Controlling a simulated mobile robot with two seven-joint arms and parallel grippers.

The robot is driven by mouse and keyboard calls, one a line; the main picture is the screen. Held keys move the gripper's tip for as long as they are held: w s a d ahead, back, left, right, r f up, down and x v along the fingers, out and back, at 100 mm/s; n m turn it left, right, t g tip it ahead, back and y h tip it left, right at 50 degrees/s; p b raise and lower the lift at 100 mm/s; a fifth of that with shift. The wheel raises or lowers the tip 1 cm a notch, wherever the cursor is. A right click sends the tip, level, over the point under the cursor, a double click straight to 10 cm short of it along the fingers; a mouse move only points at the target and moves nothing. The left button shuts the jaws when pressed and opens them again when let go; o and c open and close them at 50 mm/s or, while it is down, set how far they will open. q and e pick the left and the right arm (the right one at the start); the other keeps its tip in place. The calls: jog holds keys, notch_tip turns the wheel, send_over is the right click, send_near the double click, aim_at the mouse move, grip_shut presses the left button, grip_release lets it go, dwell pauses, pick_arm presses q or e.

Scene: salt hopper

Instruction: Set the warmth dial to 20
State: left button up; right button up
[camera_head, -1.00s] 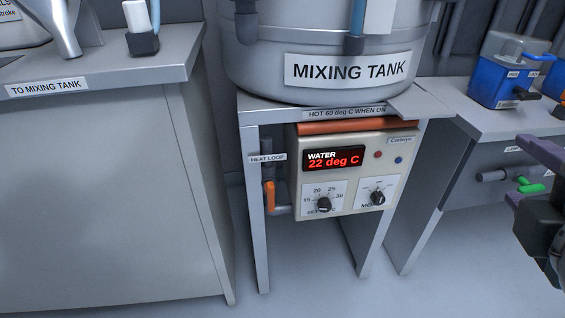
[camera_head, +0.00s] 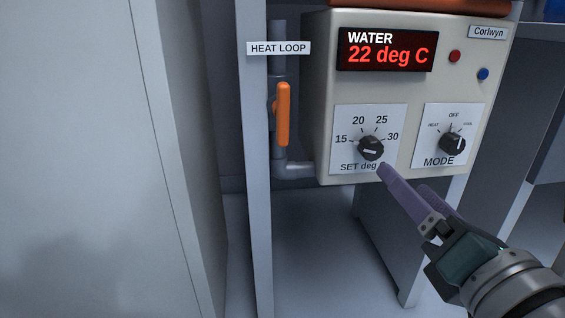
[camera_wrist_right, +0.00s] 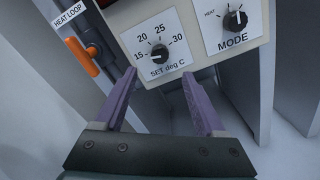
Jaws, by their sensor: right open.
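The warmth dial (camera_head: 371,148), labelled SET deg C, is a dark round knob with a white mark on a white scale plate reading 15, 20, 25, 30. It also shows in the right wrist view (camera_wrist_right: 159,52), where its mark appears to point left, near 15. The red display (camera_head: 386,51) reads WATER 22 deg C. My right gripper (camera_head: 405,180) has purple fingers and is open and empty. Its tips are just below and right of the dial, apparently not touching it. In the right wrist view the fingers (camera_wrist_right: 158,75) straddle the space below the dial. My left gripper is not in view.
The MODE dial (camera_head: 453,144) is close on the right of the warmth dial. A red button (camera_head: 455,56) and a blue button (camera_head: 483,74) are above it. An orange valve handle (camera_head: 283,114) and a grey stand leg (camera_head: 256,190) are on the left.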

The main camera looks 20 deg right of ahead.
aim_at(375, 151)
jog(key=x, duration=0.9)
jog(key=shift+w+d, duration=0.1)
jog(key=shift+w, duration=0.2)
grip_shut()
